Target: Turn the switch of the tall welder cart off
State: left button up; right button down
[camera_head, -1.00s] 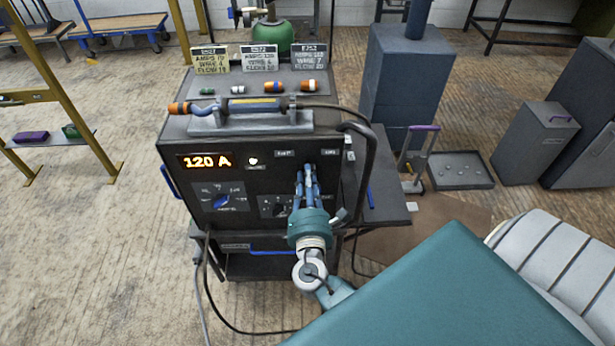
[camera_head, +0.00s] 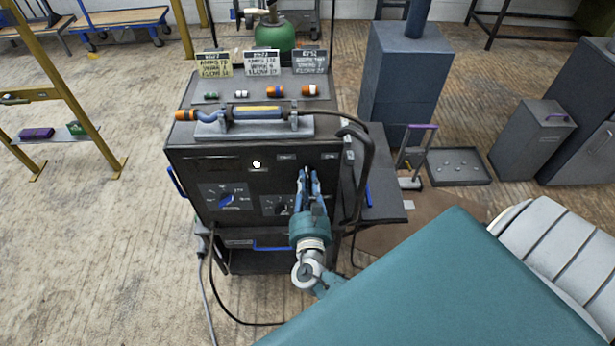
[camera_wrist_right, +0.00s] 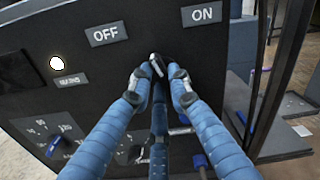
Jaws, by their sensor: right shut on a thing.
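The tall welder cart (camera_head: 185,165) stands in front of me with its dark front panel facing me. Its display (camera_head: 210,163) is dark. My right gripper (camera_head: 309,174) is at the upper right of that panel. In the right wrist view the fingertips (camera_wrist_right: 160,74) are closed around the small metal switch lever (camera_wrist_right: 155,61), whose tip leans left, toward the OFF label (camera_wrist_right: 106,34). The ON label (camera_wrist_right: 201,14) is to the right of the lever. The fingers hide the lever's base. My left gripper is out of view.
A torch (camera_head: 253,112) lies in a holder on the cart top, with its cable (camera_head: 366,170) looping down at the right. Panel knobs (camera_head: 227,200) sit lower left. A side shelf (camera_head: 385,205) adjoins the cart. A white light (camera_wrist_right: 56,63) glows on the panel.

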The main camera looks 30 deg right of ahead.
jog(key=shift+f+n+p, duration=0.1)
jog(key=shift+n+p, duration=0.95)
jog(key=shift+n, duration=1.05)
jog(key=c, duration=1.6)
grip_release()
jog(key=shift+s+a, duration=0.1)
jog(key=shift+s, duration=0.1)
jog(key=v, duration=1.1)
jog(key=shift+s+a, duration=0.1)
jog(key=shift+s, duration=0.2)
